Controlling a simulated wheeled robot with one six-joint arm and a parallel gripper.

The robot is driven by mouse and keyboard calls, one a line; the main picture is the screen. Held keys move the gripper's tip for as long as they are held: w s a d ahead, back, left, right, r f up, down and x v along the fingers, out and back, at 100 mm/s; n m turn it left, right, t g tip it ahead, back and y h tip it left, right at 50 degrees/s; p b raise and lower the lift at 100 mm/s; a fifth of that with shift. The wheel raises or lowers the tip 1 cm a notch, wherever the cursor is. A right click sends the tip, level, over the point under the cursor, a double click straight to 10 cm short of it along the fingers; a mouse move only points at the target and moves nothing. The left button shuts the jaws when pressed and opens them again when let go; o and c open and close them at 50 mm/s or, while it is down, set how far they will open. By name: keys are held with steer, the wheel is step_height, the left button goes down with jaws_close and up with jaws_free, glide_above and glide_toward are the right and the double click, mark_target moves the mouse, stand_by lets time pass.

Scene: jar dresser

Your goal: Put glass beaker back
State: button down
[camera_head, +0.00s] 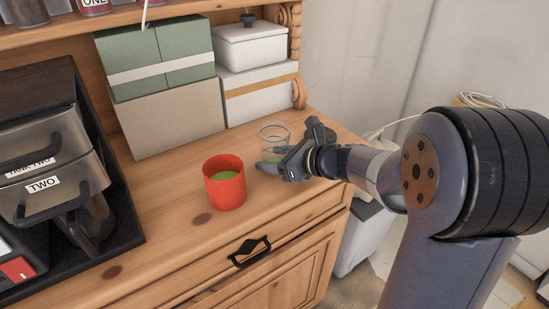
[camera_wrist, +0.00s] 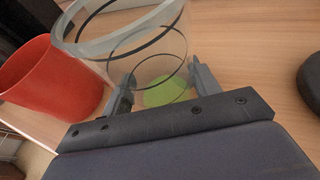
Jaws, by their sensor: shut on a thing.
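The glass beaker (camera_head: 274,134) is clear, with a little green at its base. It stands upright on the right part of the wooden dresser top, or very close above it; I cannot tell which. My gripper (camera_head: 282,167) is shut on the beaker from the front right. In the wrist view the beaker (camera_wrist: 125,42) fills the space between the fingers (camera_wrist: 160,88), with green showing low in it. A red cup (camera_head: 225,183) with green content stands to the left of the beaker; it also shows in the wrist view (camera_wrist: 48,82).
Green and beige boxes (camera_head: 170,122) and white boxes (camera_head: 258,92) are stacked at the back. The dresser top (camera_head: 180,225) is bare in front of the red cup. The dresser's right edge lies under my arm.

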steer(key=shift+f, duration=0.15)
steer(key=shift+c, duration=2.2)
jaws_free()
steer(key=shift+d+r, duration=0.1)
steer(key=shift+r, duration=0.2)
steer(key=v, duration=1.1)
steer(key=shift+s+d+r, duration=0.1)
steer(key=shift+s+d, duration=0.1)
steer(key=shift+d, duration=0.15)
